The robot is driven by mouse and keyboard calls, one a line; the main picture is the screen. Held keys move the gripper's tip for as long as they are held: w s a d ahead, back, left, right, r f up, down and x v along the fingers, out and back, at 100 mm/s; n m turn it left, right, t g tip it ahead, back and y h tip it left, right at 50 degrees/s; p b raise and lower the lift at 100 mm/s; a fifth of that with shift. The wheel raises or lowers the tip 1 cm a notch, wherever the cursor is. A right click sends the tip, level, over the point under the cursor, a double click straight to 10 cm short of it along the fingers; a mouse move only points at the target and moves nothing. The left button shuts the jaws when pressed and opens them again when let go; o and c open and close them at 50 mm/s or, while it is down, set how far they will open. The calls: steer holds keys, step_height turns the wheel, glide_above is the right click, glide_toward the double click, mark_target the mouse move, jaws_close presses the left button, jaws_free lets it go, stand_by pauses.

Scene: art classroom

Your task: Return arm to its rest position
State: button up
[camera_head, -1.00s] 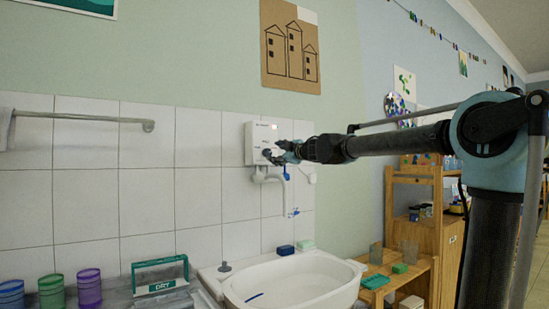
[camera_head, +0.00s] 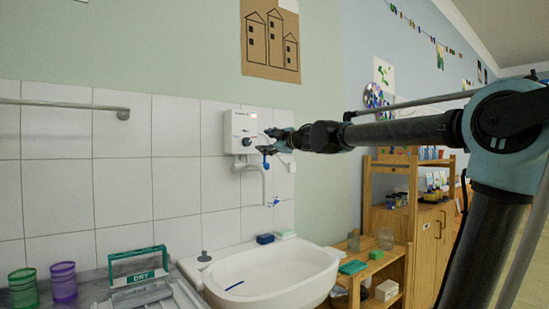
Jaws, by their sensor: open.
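My arm (camera_head: 405,132) reaches in from the right, with its forearm nearly level above the sink. My gripper (camera_head: 268,142) is open and seems empty. It is just right of the white water heater (camera_head: 238,132) on the tiled wall, and small in the picture. I cannot tell how far it stands from the heater. The heater has a dark knob and a small red light. A blue lever (camera_head: 266,160) shows just below the gripper, above the white spout pipe (camera_head: 262,180).
Below is a white sink (camera_head: 325,263) with a blue brush-like item in it. A wooden shelf (camera_head: 400,285) stands right. A towel rail (camera_head: 60,105) runs along the wall. Air above the sink is clear.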

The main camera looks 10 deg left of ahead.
steer(key=w+d+f+m+t+h, duration=0.2)
steer(key=d+f+m+t+h, duration=0.15)
steer(key=d, duration=0.65)
steer(key=w+d+f+m+t+h, duration=0.1)
steer(key=d+f+m+t+h, duration=0.25)
steer(key=d, duration=0.65)
steer(key=s+d+f+m+g+h, duration=0.3)
steer(key=d+f+m+h, duration=0.15)
steer(key=d+f, duration=0.4)
steer(key=s+d+f+m+g+h, duration=0.2)
steer(key=s+d+f+m+h, duration=0.25)
steer(key=d+f, duration=0.4)
steer(key=s+d+f+m+g, duration=0.2)
steer(key=s+d+f+g, duration=0.15)
steer(key=s+f, duration=0.4)
steer(key=s+d+f+m+g, duration=0.25)
steer(key=s+d+f, duration=0.25)
steer(key=s+f, duration=0.3)
steer(key=s+a+f+g+y, duration=0.2)
steer(key=s+f+g, duration=0.3)
steer(key=s+f, duration=0.9)
steer(key=shift+a+f, duration=0.2)
steer(key=shift+a, duration=0.2)
